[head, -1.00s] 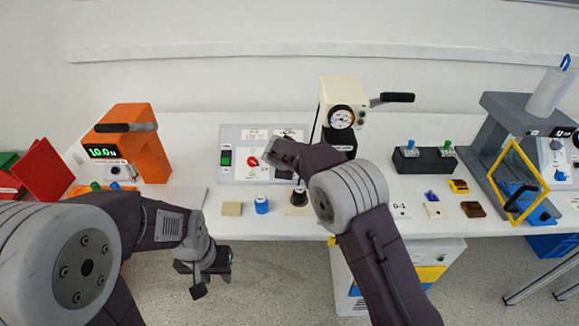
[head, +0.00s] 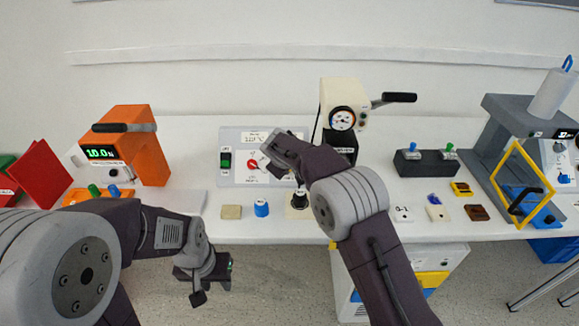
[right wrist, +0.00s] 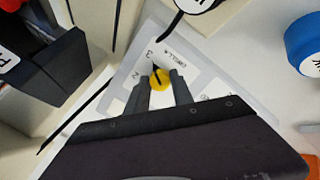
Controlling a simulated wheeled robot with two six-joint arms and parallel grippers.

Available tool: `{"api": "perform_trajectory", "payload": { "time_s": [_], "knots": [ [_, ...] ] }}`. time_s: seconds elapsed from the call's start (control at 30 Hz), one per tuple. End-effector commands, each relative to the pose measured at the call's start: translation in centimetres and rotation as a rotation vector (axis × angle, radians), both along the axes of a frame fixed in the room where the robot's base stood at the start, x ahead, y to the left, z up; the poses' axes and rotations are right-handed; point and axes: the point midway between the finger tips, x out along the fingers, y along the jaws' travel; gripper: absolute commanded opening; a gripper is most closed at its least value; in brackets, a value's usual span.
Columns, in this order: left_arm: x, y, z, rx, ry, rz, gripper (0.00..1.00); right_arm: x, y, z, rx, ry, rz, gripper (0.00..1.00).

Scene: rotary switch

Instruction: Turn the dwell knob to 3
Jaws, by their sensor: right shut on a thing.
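The dwell knob (right wrist: 159,79) is yellow with a black pointer line, on a pale panel (right wrist: 195,75) marked DWELL. In the right wrist view its line slants up and slightly left, its upper end near the printed 3; a 2 is printed lower left. My right gripper (right wrist: 162,84) is shut on the knob, one finger on each side. In the head view my right gripper (head: 275,150) covers the knob and part of the grey-white control panel (head: 229,137). My left gripper (head: 206,280) hangs empty in front of the table edge; its jaw gap is unclear.
On the same panel are a red knob (head: 252,163) and a green switch (head: 226,160). A cream press with a gauge (head: 342,118) stands right behind my right gripper. A blue cap (head: 262,208) and a beige block (head: 231,212) lie in front. An orange device (head: 150,150) stands left.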

Motion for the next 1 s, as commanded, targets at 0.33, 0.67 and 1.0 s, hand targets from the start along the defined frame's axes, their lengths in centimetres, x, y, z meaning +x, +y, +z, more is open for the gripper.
{"api": "perform_trajectory", "payload": {
  "time_s": [0.33, 0.67, 1.0],
  "knots": [
    [0.0, 0.0, 0.0, 0.000, 0.000, 0.000, 0.36, -0.1, -0.1, -0.1, 0.007, 0.003, -0.011, 0.00],
    [0.0, 0.0, 0.0, 0.000, 0.000, 0.000, 0.36, 0.0, 0.0, -0.1, 0.007, 0.002, -0.010, 0.50],
    [0.0, 0.0, 0.0, 0.000, 0.000, 0.000, 0.36, -1.2, 0.3, 1.6, 0.008, -0.002, -0.007, 0.50]
  ]
}}
